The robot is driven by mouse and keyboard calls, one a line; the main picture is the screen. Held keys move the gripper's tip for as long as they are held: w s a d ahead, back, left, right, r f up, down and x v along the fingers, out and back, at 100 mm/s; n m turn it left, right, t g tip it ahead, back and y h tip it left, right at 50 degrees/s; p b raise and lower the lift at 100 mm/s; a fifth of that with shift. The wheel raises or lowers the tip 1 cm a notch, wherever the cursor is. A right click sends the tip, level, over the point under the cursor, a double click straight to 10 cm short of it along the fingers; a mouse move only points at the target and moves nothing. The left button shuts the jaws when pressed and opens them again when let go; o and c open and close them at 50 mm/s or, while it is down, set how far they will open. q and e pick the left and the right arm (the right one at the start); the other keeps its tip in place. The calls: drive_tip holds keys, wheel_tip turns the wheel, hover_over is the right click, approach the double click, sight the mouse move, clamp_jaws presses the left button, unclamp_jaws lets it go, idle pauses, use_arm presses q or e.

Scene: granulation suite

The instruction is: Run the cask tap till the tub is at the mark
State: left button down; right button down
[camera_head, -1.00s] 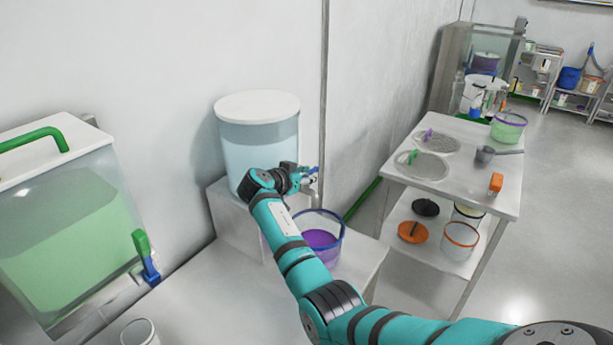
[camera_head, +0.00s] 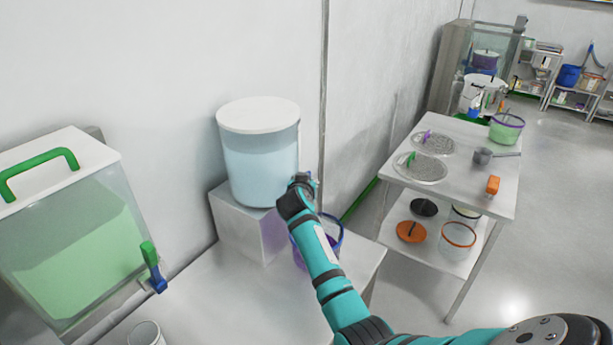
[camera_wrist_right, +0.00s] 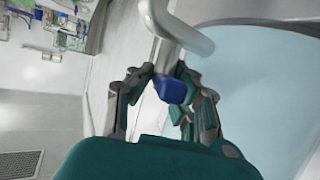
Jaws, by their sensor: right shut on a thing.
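The cask (camera_head: 260,165) is a clear cylinder with a white lid and pale blue liquid, standing on a white block. My right gripper (camera_head: 305,183) is at its front right side and hides most of the tap in the head view. In the right wrist view, the blue tap handle (camera_wrist_right: 172,90) is between the fingers of my right gripper (camera_wrist_right: 165,95), below the grey tap pipe (camera_wrist_right: 180,25). The tub (camera_head: 298,256), with a blue rim and purple showing, stands below, largely behind my right arm. Its mark and level cannot be seen. My left gripper is out of view.
A tank of green liquid (camera_head: 75,235) with a green-and-blue tap (camera_head: 152,268) stands at the left. A white cup (camera_head: 145,333) is at the front edge. A side table (camera_head: 460,185) at the right holds sieves, a scoop and an orange item. Floor (camera_head: 545,240) is clear at the right.

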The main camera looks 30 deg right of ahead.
drive_tip(key=shift+r+n+t+y+p, duration=0.15)
drive_tip(key=shift+n+t+y+p, duration=0.45)
drive_tip(key=shift+n+y+p, duration=0.6)
drive_tip(key=shift+y, duration=0.1)
drive_tip(key=c, duration=1.2)
unclamp_jaws()
drive_tip(key=shift+a, duration=0.1)
drive_tip(key=v, duration=1.1)
drive_tip(key=shift+s+a, duration=0.15)
drive_tip(key=shift+s, duration=0.35)
